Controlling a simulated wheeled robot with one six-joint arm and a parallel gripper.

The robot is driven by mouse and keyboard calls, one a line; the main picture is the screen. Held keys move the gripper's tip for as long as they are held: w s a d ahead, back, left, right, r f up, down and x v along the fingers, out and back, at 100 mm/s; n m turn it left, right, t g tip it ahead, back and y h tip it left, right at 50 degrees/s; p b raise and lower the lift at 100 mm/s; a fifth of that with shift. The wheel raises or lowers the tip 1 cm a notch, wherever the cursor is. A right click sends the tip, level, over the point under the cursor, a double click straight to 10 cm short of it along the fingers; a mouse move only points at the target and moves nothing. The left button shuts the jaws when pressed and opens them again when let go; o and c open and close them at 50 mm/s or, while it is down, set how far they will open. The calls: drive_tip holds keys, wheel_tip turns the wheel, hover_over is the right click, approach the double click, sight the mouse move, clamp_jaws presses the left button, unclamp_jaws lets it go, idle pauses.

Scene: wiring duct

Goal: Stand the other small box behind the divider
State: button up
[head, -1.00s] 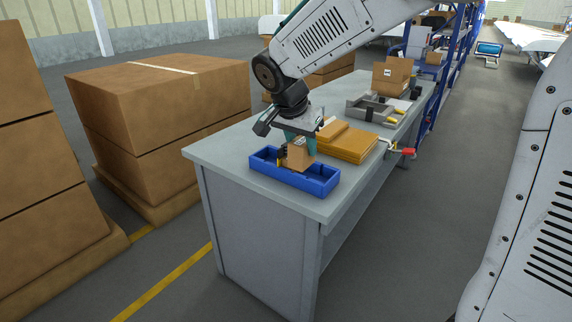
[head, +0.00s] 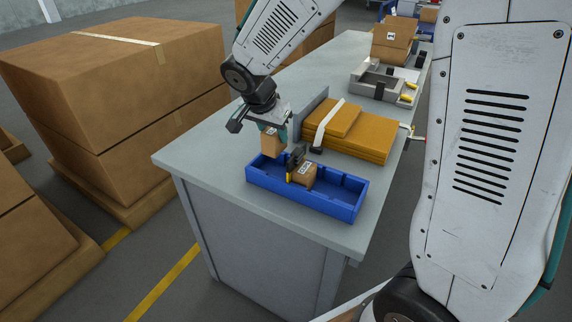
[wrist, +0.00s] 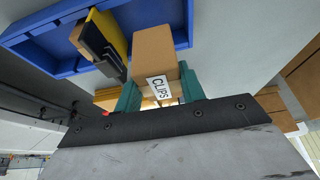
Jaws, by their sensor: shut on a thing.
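My gripper (head: 272,128) has its teal fingers shut on a small brown box (head: 270,146). In the wrist view the held box (wrist: 154,50) shows a white CLIPS label between the fingers (wrist: 160,92). It appears raised near the left back end of the blue tray (head: 335,207). The black and yellow divider (head: 290,177) stands across the tray, right of the held box; it also shows in the wrist view (wrist: 100,45). Another small labelled box (head: 304,177) sits in the tray just right of the divider. The held box's lower end against the tray rim is unclear.
Orange-brown flat boxes (head: 360,137) lie behind the tray beside a grey upright plate (head: 310,106). A grey fixture (head: 378,85) and cartons (head: 393,36) stand farther back. The table's left front corner (head: 195,165) is bare.

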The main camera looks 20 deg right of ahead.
sight(274, 157)
wheel_tip(274, 157, down, 8)
drive_tip(key=shift+r, duration=0.1)
drive_tip(key=shift+s, duration=0.1)
idle(0.3)
drive_tip(key=o, duration=1.1)
drive_tip(key=shift+f, duration=0.2)
drive_tip(key=shift+c, duration=0.2)
drive_tip(key=v, duration=1.2)
drive_tip(key=shift+r, duration=0.25)
drive_tip(key=s+d+r+n+y, duration=0.1)
drive_tip(key=s+d+r+n, duration=0.1)
drive_tip(key=s, duration=0.7)
drive_tip(key=s+d+r+n+g+y, duration=0.1)
drive_tip(key=s+d+r+n, duration=0.1)
drive_tip(key=s+n, duration=0.3)
drive_tip(key=s+d+r+n+y, duration=0.1)
drive_tip(key=s+d+r+n, duration=0.1)
drive_tip(key=s, duration=1.1)
drive_tip(key=shift+d+r+n+g+y, duration=0.3)
drive_tip(key=shift+d+n+y, duration=0.15)
drive_tip(key=shift+n, duration=0.45)
